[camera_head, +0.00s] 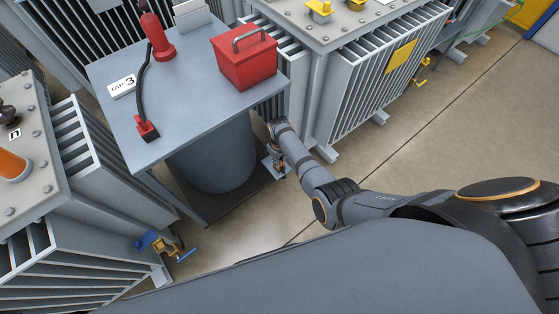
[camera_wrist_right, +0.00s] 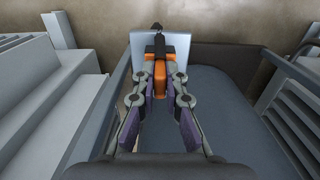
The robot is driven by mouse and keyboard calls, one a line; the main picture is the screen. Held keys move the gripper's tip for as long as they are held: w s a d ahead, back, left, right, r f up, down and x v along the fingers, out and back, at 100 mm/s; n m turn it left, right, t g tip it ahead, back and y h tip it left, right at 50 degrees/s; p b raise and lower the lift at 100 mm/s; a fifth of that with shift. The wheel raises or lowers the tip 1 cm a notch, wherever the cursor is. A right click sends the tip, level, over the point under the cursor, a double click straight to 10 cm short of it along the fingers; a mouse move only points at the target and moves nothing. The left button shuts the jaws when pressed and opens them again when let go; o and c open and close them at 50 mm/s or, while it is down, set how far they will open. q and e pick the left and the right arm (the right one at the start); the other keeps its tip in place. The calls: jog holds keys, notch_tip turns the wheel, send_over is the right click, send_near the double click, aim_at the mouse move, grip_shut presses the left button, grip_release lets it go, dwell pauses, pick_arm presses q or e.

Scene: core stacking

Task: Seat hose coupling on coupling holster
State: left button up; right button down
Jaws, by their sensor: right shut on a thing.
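My right gripper (camera_head: 279,165) reaches down beside the right edge of the table, near the floor. In the wrist view the right gripper (camera_wrist_right: 160,98) is shut on an orange and black piece, which looks like the hose coupling (camera_wrist_right: 159,72). Behind and around its top stands a pale grey plate (camera_wrist_right: 140,45), perhaps part of the coupling holster. I cannot tell whether the coupling touches the plate or is apart from it. In the head view the coupling is too small and covered to make out. My left gripper is not in view.
Finned grey cabinets (camera_head: 375,85) stand around. Open floor (camera_head: 440,130) lies to the right.

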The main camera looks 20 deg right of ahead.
jog(key=c, duration=1.3)
grip_release()
jog(key=shift+c, duration=0.2)
notch_tip(320, 180, up, 12)
jog(key=s+d+f+m, duration=0.1)
jog(key=s+d+f, duration=0.3)
jog(key=s+f, duration=0.9)
jog(key=s+d+f+m, duration=0.1)
jog(key=s+d+f, duration=0.3)
jog(key=s+f, duration=0.9)
jog(key=s+d+f+m+t, duration=0.1)
jog(key=s+d+f, duration=0.25)
jog(key=s, duration=0.35)
jog(key=s+d+f+m, duration=0.1)
jog(key=s+d+f, duration=0.1)
jog(key=s+f, duration=0.4)
notch_tip(320, 180, up, 14)
jog(key=s+p, duration=0.1)
jog(key=p, duration=1.1)
jog(key=shift+s+a+f+h+p, duration=0.15)
jog(key=shift+h+p, duration=0.2)
jog(key=shift+h, duration=0.05)
